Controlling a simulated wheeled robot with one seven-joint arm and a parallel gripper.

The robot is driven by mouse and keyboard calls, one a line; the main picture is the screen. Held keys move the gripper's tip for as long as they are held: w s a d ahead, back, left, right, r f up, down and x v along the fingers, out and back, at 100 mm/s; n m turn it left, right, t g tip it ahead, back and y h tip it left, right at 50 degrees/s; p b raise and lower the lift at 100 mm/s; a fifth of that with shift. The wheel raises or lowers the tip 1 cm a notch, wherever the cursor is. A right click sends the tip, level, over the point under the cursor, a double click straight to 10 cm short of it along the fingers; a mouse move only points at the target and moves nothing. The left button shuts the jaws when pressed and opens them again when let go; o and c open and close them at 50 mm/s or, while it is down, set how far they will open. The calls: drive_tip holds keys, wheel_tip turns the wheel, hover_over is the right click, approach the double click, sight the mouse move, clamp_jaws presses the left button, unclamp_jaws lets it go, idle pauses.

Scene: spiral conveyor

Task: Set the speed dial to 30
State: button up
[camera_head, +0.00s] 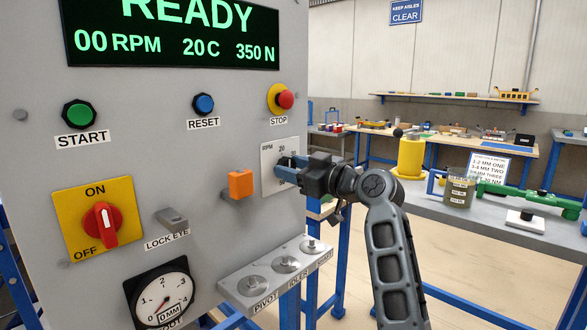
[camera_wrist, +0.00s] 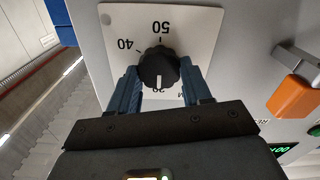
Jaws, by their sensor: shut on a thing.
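The speed dial is a black ribbed knob (camera_wrist: 158,68) on a white plate (camera_wrist: 116,20), shown upside down in the wrist view. The marks 40 and 50 show beyond the knob, and a figure that looks like 20 sits at its near side. The knob's white pointer line aims toward that figure. The mark 30 is not visible in the wrist view; a finger may cover it. My gripper (camera_wrist: 162,78) is shut on the knob, with one blue finger on each side. In the head view, my gripper (camera_head: 288,167) covers most of the dial on its plate (camera_head: 267,152).
An orange block-shaped control (camera_head: 240,184) sticks out left of the dial. The red STOP button (camera_head: 285,99) is above, and a shelf with several metal discs (camera_head: 262,288) juts out below. The display (camera_head: 175,32) reads READY and 00 RPM.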

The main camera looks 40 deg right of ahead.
drive_tip(key=m+p, duration=0.1)
drive_tip(key=m, duration=0.2)
drive_tip(key=m+p, duration=0.2)
drive_tip(key=shift+d+r+m+p, duration=0.1)
drive_tip(key=shift+r+m+p, duration=0.1)
drive_tip(key=shift+m+p, duration=0.15)
drive_tip(key=m+p, duration=0.1)
drive_tip(key=m, duration=0.2)
drive_tip(key=shift+m+p, duration=0.25)
drive_tip(key=shift+p, duration=0.15)
drive_tip(key=shift+d+f+m+p, duration=0.1)
drive_tip(key=shift+f+m+p, duration=0.1)
drive_tip(key=shift+m+p, duration=0.75)
drive_tip(key=shift+m, duration=0.35)
drive_tip(key=o, duration=1.1)
drive_tip(key=shift+c, duration=0.2)
drive_tip(key=s+b, duration=0.1)
drive_tip(key=s, duration=0.7)
drive_tip(key=shift+b, duration=0.3)
